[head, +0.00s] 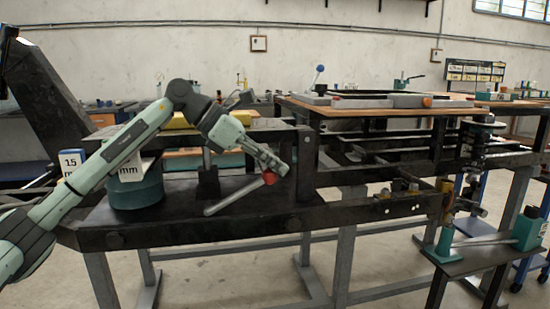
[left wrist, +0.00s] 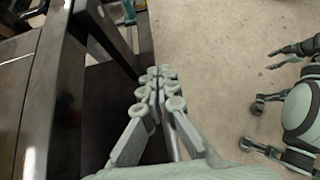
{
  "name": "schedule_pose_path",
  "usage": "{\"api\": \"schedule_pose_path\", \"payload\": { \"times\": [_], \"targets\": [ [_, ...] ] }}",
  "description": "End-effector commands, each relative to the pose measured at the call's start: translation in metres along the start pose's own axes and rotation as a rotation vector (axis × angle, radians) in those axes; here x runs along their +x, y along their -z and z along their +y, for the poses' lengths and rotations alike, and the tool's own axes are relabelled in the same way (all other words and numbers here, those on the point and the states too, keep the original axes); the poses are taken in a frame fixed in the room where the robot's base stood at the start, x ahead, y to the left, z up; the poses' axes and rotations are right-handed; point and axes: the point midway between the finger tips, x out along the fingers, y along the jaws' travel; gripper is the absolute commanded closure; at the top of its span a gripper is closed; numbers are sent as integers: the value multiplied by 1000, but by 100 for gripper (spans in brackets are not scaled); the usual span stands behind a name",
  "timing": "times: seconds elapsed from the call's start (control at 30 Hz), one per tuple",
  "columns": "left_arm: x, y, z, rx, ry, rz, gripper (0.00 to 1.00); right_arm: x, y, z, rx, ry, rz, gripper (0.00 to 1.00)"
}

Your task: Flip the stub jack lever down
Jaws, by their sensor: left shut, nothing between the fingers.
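The stub jack (head: 208,184) is a dark block with a grey post, standing on the black lower plate of the frame. Its grey lever (head: 236,195) slants up to the right and ends in a red ball knob (head: 269,177). My left gripper (head: 282,168) is shut and empty, with its tips just above and beside the knob. I cannot tell whether they touch. In the left wrist view the shut fingertips (left wrist: 157,88) meet over the plate's edge.
A teal cylinder (head: 136,192) with white "mm" labels stands left of the jack. A black upright (head: 306,165) rises just right of my left gripper. A wooden-topped table (head: 300,104) is behind it. Open floor (left wrist: 220,60) lies beside the frame.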

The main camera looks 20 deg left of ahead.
Motion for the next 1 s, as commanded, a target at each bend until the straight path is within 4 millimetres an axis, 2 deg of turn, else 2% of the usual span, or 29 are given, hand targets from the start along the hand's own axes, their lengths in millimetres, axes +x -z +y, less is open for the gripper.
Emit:
{"api": "schedule_pose_path", "payload": {
  "times": [0.1, 0.27, 0.43, 0.47, 0.7, 1.0],
  "targets": [
    [-4, -2, 0, -2, 0, 4, 100, 1, 0, -1, -1, 4, 2, 47],
    [-20, -16, -1, 0, -1, 2, 100, 28, -11, -9, 2, 25, -17, 47],
    [-37, -30, -3, 1, -1, 0, 100, 61, -36, -14, -13, 30, -43, 47],
    [-41, -34, -3, 4, -3, -3, 100, 64, -34, -15, -12, 30, -36, 47],
    [-80, -73, -3, 3, -3, -3, 100, 65, -36, -15, -13, 29, -38, 47],
    [-102, -95, -3, 2, 0, 0, 100, 69, -40, -15, -18, 28, -44, 47]
  ]
}}
